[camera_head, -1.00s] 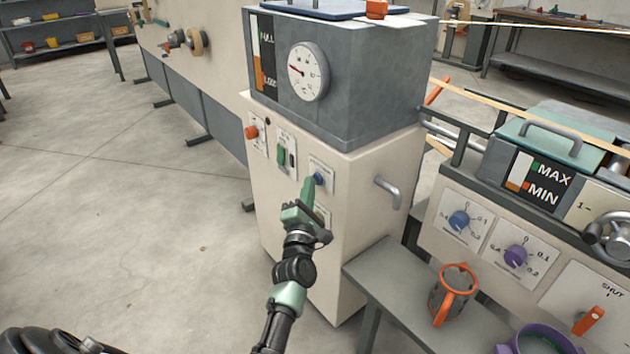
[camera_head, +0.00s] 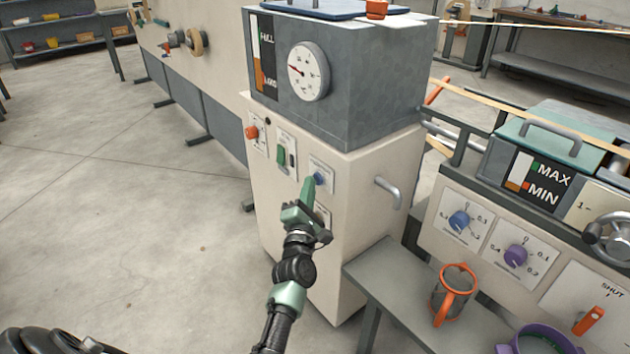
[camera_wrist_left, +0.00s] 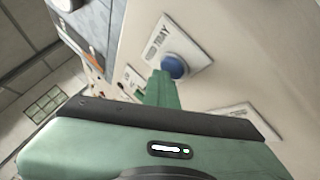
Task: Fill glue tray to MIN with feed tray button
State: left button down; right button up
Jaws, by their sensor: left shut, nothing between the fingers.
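The blue feed tray button (camera_head: 319,179) sits on a white plate on the front of the cream cabinet. In the left wrist view the button (camera_wrist_left: 174,67) is beside a plate reading "TRAY". My left gripper (camera_head: 308,188) is shut and empty, its green fingertips pointing up at the button's left edge. In the wrist view the fingers (camera_wrist_left: 160,90) end right at the button; I cannot tell whether they press it. The glue tray (camera_head: 560,135) at right has a MAX/MIN gauge (camera_head: 517,172). Its orange level is low, about at the MIN mark; the exact height is too small to tell.
A green switch (camera_head: 281,155) and an orange-red knob (camera_head: 251,132) sit left of the button. A metal handle (camera_head: 388,192) sticks out at right. An orange-handled mug (camera_head: 452,292) and a purple container (camera_head: 540,340) stand on the grey bench. The floor at left is clear.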

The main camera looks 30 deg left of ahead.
dwell(0.3)
pick_arm(q)
jog(key=shift+s+a+p, duration=0.25)
jog(key=shift+s+p, duration=0.05)
jog(key=shift+s, duration=0.45)
pick_arm(e)
jog(key=shift+r, duration=0.3)
pick_arm(q)
jog(key=shift+s, duration=0.1)
